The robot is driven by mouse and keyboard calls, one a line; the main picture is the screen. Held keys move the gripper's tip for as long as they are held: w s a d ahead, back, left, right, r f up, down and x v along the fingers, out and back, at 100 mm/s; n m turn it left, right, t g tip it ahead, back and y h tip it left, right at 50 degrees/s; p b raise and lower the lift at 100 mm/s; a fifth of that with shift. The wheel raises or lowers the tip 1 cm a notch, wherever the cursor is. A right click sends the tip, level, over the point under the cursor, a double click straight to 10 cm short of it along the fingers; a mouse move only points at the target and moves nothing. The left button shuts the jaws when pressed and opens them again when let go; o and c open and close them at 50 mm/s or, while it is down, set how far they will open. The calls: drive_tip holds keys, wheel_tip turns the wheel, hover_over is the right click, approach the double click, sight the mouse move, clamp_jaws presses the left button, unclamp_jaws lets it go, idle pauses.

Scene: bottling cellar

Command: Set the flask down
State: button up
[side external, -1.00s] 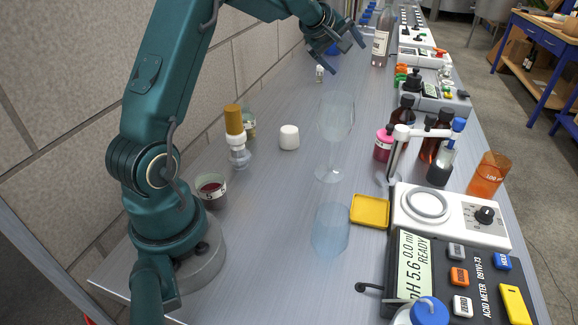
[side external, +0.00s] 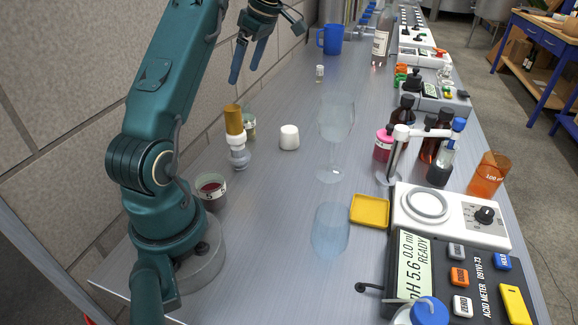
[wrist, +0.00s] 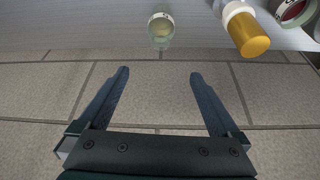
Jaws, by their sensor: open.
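My gripper (side external: 244,74) is open and empty, raised above the bench near the wall at the upper left in the side view. In the wrist view its two fingers (wrist: 159,75) are spread, with only wall between them. No vessel is plainly recognisable as the flask. A small glass vessel with a white collar and gold top (side external: 237,140) stands upright on the bench below my gripper. Its gold top also shows at the upper right in the wrist view (wrist: 254,47). A small glass of pale liquid (wrist: 161,29) stands beside it, partly hidden behind it in the side view.
A yellow tray (side external: 370,210), bottles and meters line the right side. A blue mug (side external: 330,39) is at the back. The tiled wall (side external: 80,110) is close on the left.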

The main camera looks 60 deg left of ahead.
sight(247, 113)
drive_tip(key=f, duration=0.9)
drive_tip(key=a+f, duration=0.1)
drive_tip(key=f, duration=0.3)
drive_tip(key=shift+s+f, duration=0.15)
drive_tip(key=shift+s, duration=0.2)
drive_tip(key=shift+s+a+f, duration=0.15)
drive_tip(key=shift+a+f, duration=0.1)
drive_tip(key=shift+f, duration=0.35)
clamp_jaws()
